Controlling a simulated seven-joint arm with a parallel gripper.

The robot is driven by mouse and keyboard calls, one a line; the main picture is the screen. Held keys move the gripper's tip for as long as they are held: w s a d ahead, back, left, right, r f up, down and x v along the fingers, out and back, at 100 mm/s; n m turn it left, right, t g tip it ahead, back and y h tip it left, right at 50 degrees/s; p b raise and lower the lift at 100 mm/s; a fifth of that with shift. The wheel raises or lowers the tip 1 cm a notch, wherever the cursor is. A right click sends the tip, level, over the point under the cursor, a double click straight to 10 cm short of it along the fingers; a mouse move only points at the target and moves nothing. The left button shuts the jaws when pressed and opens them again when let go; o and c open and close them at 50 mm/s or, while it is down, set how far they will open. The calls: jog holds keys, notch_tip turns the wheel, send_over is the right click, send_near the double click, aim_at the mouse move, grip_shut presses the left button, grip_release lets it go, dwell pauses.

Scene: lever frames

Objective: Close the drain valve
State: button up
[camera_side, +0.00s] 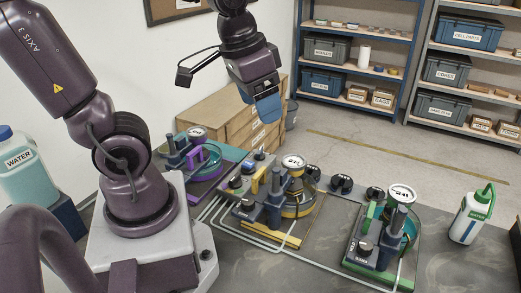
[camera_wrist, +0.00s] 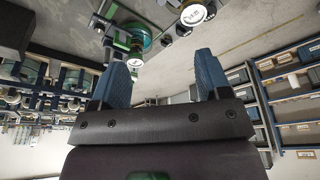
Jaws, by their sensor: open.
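Three valve units with levers stand on the bench: a purple-levered one (camera_side: 197,158), a yellow-levered one (camera_side: 277,195) and a green-levered one (camera_side: 380,235). Each has a round white gauge and a teal or glassy vessel part. Their small labels are too small to read, so I cannot tell which is the drain valve. My gripper (camera_side: 266,108) hangs above and behind the yellow unit, pointing down, touching nothing. In the wrist view its two blue fingers (camera_wrist: 163,78) are spread with nothing between them. A green unit (camera_wrist: 130,40) shows beyond the left finger there.
Pale pipes (camera_side: 235,232) run along the bench between the units. Black knobs (camera_side: 342,184) stand behind. A white bottle with a green cap (camera_side: 468,218) stands at right, a water jug (camera_side: 25,165) at left. Wooden drawers (camera_side: 232,112) and shelves are behind.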

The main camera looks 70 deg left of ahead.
jog(key=w+a+f+g, duration=0.4)
jog(key=w+a+f, duration=0.25)
jog(key=a, duration=0.25)
jog(key=m+g+y, duration=0.2)
jog(key=m+g, duration=0.1)
jog(key=m, duration=0.4)
send_near(260, 150)
jog(key=x, duration=0.9)
jog(key=shift+s+f, duration=0.1)
jog(key=c, duration=0.9)
